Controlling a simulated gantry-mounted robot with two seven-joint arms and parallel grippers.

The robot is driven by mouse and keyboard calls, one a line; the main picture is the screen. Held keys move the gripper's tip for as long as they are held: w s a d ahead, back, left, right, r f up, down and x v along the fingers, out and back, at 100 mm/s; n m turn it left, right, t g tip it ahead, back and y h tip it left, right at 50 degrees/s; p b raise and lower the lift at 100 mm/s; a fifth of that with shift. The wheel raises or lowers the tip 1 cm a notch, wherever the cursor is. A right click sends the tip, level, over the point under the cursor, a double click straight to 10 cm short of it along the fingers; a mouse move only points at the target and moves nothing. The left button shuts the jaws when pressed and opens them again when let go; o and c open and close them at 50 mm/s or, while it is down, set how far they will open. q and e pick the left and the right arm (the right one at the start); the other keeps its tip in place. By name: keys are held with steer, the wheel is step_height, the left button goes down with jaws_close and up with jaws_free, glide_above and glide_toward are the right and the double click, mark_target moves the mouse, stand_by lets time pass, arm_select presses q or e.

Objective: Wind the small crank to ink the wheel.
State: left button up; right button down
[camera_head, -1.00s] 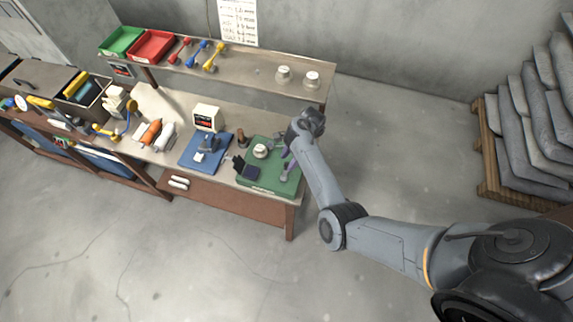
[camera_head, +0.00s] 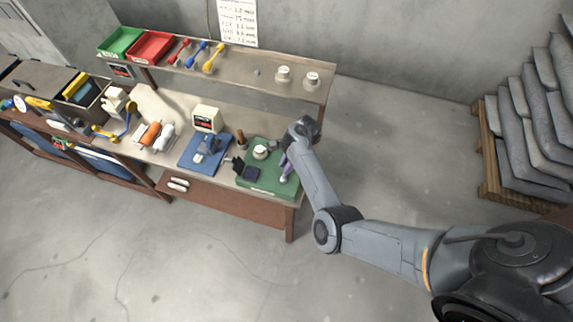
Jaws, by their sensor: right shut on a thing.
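The green board (camera_head: 262,187) lies at the right end of the bench. It bears a pale round piece (camera_head: 260,152), a dark pad (camera_head: 251,173) and a small grey-purple upright part (camera_head: 285,163) near its right edge. My right gripper (camera_head: 288,155) reaches in from the right over that edge. It is shut at the upright part, which seems to be the small crank; the grip is tiny and partly hidden by my wrist. I cannot pick out the inking wheel clearly. My left gripper is not in view.
A blue board (camera_head: 189,160) with a grey device lies left of the green board, with a white meter (camera_head: 208,118) behind it. The raised shelf (camera_head: 245,78) holds trays and two white spools. Stacked sacks (camera_head: 545,110) stand far right.

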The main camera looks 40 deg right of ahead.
stand_by(0.3)
